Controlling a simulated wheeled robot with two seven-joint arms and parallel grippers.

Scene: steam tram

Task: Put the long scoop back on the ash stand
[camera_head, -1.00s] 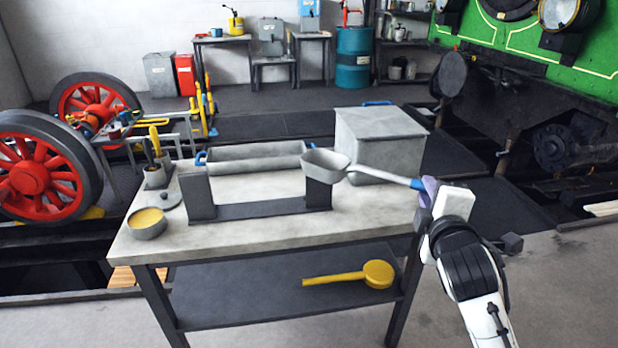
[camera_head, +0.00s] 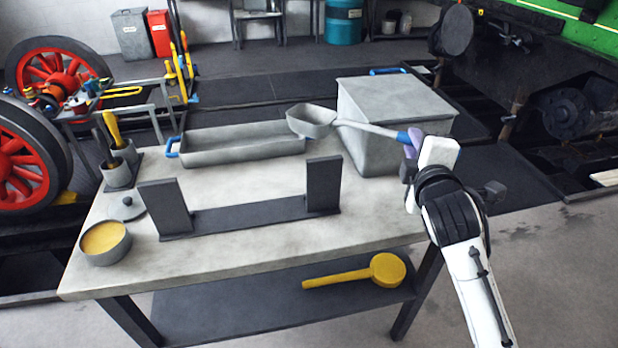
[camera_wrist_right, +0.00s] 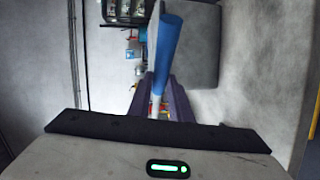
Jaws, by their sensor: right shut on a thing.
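The long scoop (camera_head: 312,121) has a grey metal pan, a long grey shaft and a blue grip. My right gripper (camera_head: 409,145) is shut on the blue grip and holds the scoop roughly level, pan to the left, above the table. The blue grip (camera_wrist_right: 165,50) also shows between the purple fingers in the right wrist view. The ash stand (camera_head: 250,215), a dark base with an upright plate at each end, is empty on the table, nearer the front than the scoop. My left gripper is not in view.
A grey tray (camera_head: 240,148) with a blue handle lies behind the stand. A grey lidded box (camera_head: 395,100) stands at the back right, close to the scoop. A bowl (camera_head: 105,243) is at the left front. A yellow ladle (camera_head: 385,270) lies on the lower shelf.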

